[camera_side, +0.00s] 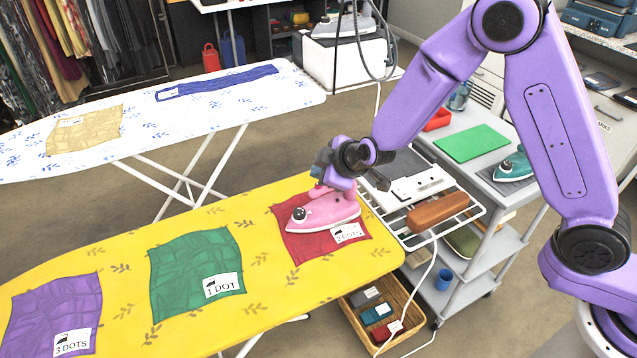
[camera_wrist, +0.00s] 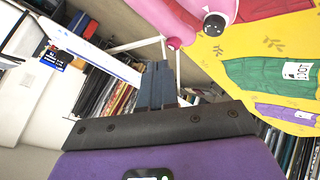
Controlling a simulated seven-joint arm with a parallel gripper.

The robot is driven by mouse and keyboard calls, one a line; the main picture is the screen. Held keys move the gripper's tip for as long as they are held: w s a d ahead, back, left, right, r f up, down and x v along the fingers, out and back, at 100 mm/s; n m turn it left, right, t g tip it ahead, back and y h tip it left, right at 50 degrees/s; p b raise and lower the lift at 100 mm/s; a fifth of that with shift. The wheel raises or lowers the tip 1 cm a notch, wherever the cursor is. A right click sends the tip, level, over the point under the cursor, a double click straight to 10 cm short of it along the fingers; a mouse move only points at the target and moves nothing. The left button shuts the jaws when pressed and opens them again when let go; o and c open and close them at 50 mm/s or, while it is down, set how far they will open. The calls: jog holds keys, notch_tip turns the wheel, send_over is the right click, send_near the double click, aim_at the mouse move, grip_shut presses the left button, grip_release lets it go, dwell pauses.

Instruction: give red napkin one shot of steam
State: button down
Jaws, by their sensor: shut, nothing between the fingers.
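The red napkin (camera_side: 293,245) lies on the yellow ironing board (camera_side: 120,257), with a white dots label whose number is hard to read. A pink iron (camera_side: 325,212) sits on the napkin and covers its middle. In the wrist view part of the pink iron (camera_wrist: 188,14) shows at the top, with a black-and-white knob. My gripper (camera_side: 322,158) is just above and behind the iron, by its handle; I cannot tell whether it touches. In the wrist view my dark fingers (camera_wrist: 156,85) are together, with nothing between them.
A green napkin (camera_side: 195,270) and a purple napkin (camera_side: 54,318) lie left on the board. A wire rack (camera_side: 450,213) with a brown block (camera_side: 437,213) adjoins its right end. A trolley with a teal iron (camera_side: 515,165) stands beyond. A white board (camera_side: 240,108) stands behind.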

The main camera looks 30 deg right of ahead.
aim_at(321, 191)
jog(key=shift+f, duration=0.1)
dwell(0.7)
jog(key=shift+f, duration=0.3)
jog(key=shift+f, duration=0.45)
dwell(0.8)
dwell(0.3)
jog(key=shift+r, duration=0.85)
jog(key=shift+r, duration=0.1)
jog(key=shift+r, duration=2.45)
